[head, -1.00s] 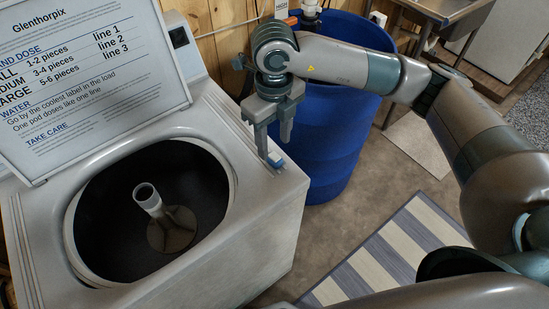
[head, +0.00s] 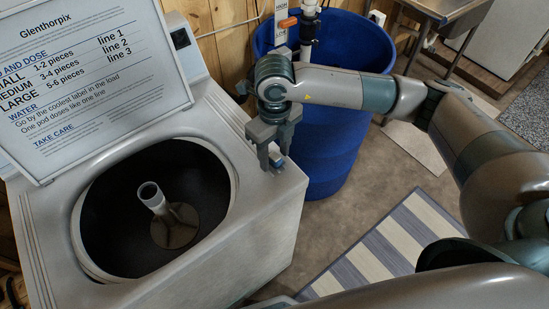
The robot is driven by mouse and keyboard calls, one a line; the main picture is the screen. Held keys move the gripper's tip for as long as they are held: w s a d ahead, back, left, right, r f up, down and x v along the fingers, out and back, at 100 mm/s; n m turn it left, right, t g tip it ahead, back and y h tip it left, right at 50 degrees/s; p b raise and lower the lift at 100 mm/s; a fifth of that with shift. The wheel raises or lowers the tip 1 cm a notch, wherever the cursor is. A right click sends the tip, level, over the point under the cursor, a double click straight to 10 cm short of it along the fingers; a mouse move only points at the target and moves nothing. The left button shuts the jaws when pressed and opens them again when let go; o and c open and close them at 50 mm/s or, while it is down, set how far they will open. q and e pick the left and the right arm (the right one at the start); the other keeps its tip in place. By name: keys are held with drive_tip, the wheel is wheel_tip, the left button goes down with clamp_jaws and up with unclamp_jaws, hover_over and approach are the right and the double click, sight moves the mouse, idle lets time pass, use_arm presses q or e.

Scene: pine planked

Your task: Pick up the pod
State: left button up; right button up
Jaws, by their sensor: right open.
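The pod (head: 278,164) is a small blue and pale piece at the right edge of the washer's top. It shows only in part, because my right gripper (head: 274,160) covers some of it. My right gripper points down with its fingers open, right at the pod. I cannot tell whether the fingers touch it. My left gripper is not in view.
The top-loading washer (head: 250,200) stands open, with a dark drum (head: 115,215) and a raised lid (head: 80,80) printed with dosing text. A blue barrel (head: 335,140) stands close behind the gripper. A striped rug (head: 390,245) lies on the floor at right.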

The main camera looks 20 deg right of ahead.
drive_tip(key=c, duration=1.1)
drive_tip(key=shift+c, duration=0.2)
drive_tip(key=shift+r, duration=0.1)
